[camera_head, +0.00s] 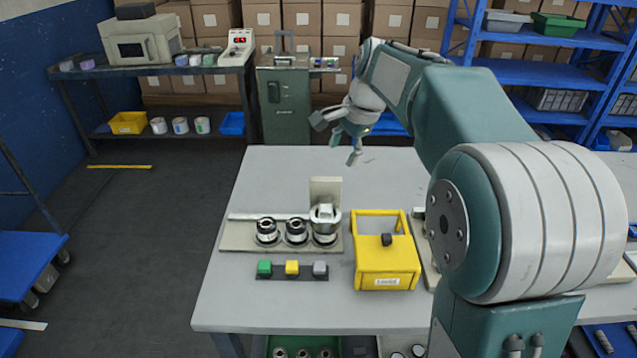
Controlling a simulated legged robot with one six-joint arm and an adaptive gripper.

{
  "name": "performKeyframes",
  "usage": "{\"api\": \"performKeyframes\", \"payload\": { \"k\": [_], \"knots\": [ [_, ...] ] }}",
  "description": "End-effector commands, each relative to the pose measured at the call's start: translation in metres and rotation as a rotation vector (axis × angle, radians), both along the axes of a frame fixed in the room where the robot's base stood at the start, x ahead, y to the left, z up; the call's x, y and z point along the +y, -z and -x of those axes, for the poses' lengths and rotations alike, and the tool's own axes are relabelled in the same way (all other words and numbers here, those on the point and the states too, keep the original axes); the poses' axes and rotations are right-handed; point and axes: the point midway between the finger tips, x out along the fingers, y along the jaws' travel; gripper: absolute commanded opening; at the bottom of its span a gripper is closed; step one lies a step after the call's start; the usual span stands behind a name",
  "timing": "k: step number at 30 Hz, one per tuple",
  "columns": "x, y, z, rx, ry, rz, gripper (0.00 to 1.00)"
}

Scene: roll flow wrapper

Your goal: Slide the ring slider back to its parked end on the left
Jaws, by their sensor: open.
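A pale fixture plate (233,236) lies on the grey table, with a light rail (255,216) along its back edge. Two dark-and-silver ring pieces, a left one (266,231) and a middle one (296,230), stand on it. A larger silver ring-shaped piece (324,225), probably the ring slider, is at the plate's right end, in front of an upright pale plate (326,190). My gripper (337,141) is open and empty, raised beyond the fixture near the table's far edge, apart from the ring pieces.
A yellow box with a handle (386,266) stands just right of the fixture. A strip with green, yellow and grey buttons (292,272) lies in front. My arm hides much of the table's right side. The table (225,300) is clear at front left.

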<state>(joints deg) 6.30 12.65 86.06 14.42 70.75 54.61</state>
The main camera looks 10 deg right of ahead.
Motion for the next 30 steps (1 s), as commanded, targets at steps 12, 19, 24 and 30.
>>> {"api": "performKeyframes", "payload": {
  "k": [12, 19, 24, 30],
  "knots": [
    [-0.016, 0.076, -0.112, 0.229, 0.427, -0.193, 0.66],
    [-0.022, 0.107, -0.136, 0.308, 0.563, -0.247, 0.66],
    [-0.021, 0.117, -0.139, 0.32, 0.582, -0.255, 0.66],
    [-0.009, 0.147, -0.141, 0.322, 0.58, -0.253, 0.66]
  ]
}}
